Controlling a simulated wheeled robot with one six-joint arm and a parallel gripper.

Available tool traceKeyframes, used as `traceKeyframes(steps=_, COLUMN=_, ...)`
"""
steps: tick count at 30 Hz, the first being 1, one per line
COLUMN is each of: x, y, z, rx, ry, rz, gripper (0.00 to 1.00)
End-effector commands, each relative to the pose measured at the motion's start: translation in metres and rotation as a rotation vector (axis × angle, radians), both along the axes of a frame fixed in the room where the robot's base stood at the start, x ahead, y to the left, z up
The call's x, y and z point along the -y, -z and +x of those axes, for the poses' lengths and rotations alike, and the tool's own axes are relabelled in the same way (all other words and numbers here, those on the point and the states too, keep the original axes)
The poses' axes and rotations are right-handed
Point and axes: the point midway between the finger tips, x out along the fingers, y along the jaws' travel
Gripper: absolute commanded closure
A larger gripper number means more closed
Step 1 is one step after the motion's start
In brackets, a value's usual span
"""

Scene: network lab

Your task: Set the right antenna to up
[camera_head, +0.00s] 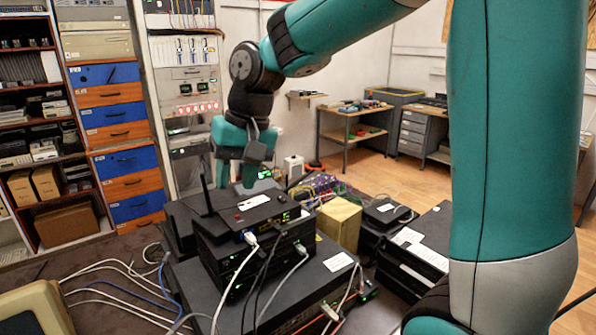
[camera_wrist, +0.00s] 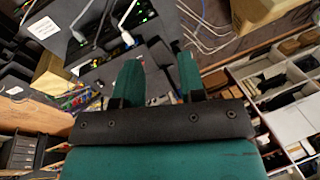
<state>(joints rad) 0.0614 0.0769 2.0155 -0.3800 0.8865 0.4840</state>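A black router (camera_head: 255,212) sits on top of a stack of dark network boxes in the head view. Its left antenna (camera_head: 206,194) stands nearly upright, leaning slightly. A thin dark bar (camera_head: 299,182) slants up to the right behind the router's right side; I cannot tell for sure that it is the right antenna. My gripper (camera_head: 243,180) is above and behind the router, fingers pointing down. In the wrist view my gripper (camera_wrist: 158,75) has its two green fingers apart, with dark casing beyond them. I see no antenna clearly between them.
White and black cables (camera_head: 235,275) hang from the front of the stack. A yellowish box (camera_head: 340,222) and more dark devices (camera_head: 385,212) stand to the right. Shelves and blue-orange drawers (camera_head: 120,160) are at the back left. The air above the router is mostly free.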

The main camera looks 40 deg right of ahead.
Motion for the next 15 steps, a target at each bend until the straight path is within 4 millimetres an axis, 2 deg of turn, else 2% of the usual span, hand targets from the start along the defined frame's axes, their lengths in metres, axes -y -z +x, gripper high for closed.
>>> traceKeyframes(steps=1, x=0.040, y=-0.010, z=0.038, rx=-0.022, ry=0.183, rz=-0.006, gripper=0.63)
traceKeyframes(steps=2, x=0.063, y=-0.013, z=0.057, rx=-0.035, ry=0.292, rz=-0.009, gripper=0.63)
traceKeyframes(steps=3, x=0.096, y=-0.015, z=0.079, rx=-0.050, ry=0.434, rz=-0.010, gripper=0.63)
traceKeyframes(steps=5, x=0.144, y=-0.017, z=0.104, rx=-0.068, ry=0.635, rz=-0.009, gripper=0.63)
traceKeyframes(steps=6, x=0.175, y=-0.017, z=0.116, rx=-0.079, ry=0.761, rz=-0.006, gripper=0.63)
traceKeyframes(steps=9, x=0.242, y=-0.014, z=0.134, rx=-0.097, ry=1.022, rz=0.003, gripper=0.63)
traceKeyframes(steps=10, x=0.259, y=-0.013, z=0.136, rx=-0.102, ry=1.084, rz=0.006, gripper=0.63)
traceKeyframes(steps=12, x=0.289, y=-0.010, z=0.140, rx=-0.108, ry=1.199, rz=0.013, gripper=0.63)
traceKeyframes(steps=15, x=0.313, y=-0.007, z=0.141, rx=-0.113, ry=1.298, rz=0.020, gripper=0.63)
